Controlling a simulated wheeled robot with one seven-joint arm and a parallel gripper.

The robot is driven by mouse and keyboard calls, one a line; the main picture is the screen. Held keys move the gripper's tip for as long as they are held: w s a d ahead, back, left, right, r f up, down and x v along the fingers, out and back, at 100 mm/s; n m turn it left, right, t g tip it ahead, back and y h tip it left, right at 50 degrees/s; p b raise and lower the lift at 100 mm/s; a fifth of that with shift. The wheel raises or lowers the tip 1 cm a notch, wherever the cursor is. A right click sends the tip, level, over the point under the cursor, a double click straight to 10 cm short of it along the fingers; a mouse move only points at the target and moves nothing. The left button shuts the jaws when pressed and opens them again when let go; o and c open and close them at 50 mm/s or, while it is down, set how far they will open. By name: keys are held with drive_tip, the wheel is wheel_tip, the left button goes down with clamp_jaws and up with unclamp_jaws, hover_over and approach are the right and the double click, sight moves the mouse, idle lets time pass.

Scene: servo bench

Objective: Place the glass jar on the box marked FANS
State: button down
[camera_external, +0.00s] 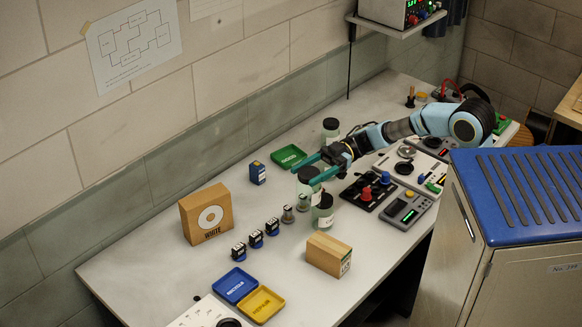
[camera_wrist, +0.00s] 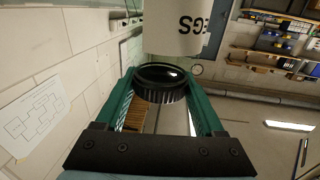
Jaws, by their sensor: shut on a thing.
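My gripper (camera_external: 303,177) is shut on a black-lidded glass jar (camera_external: 304,189) above the bench, its teal fingers on either side near the lid. The wrist view shows the black lid (camera_wrist: 160,84) between my fingers and a pale body (camera_wrist: 174,28) with upside-down letters, partly cut off. I cannot tell how high the jar is held. A cardboard box (camera_external: 323,252) lies near the front edge, with small unreadable print on its right end. Another cardboard box (camera_external: 207,214) at the left reads WHITE. I cannot read FANS on either box.
Other black-lidded jars stand behind (camera_external: 331,129) and in front (camera_external: 322,214) of the held one. A green tray (camera_external: 288,156), blue tray (camera_external: 234,285), yellow tray (camera_external: 260,304) and several small blue-based items are on the bench. Control boxes (camera_external: 405,208) stand at the right.

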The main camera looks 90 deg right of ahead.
drive_tip(key=s+a+n+g+y+b, duration=0.1)
drive_tip(key=s+a+y, duration=0.1)
drive_tip(key=s+a, duration=0.3)
wheel_tip(320, 180, down, 10)
drive_tip(key=shift+s+f+b, duration=0.25)
drive_tip(key=shift+s+b, duration=0.15)
drive_tip(key=shift+f, duration=0.2)
unclamp_jaws()
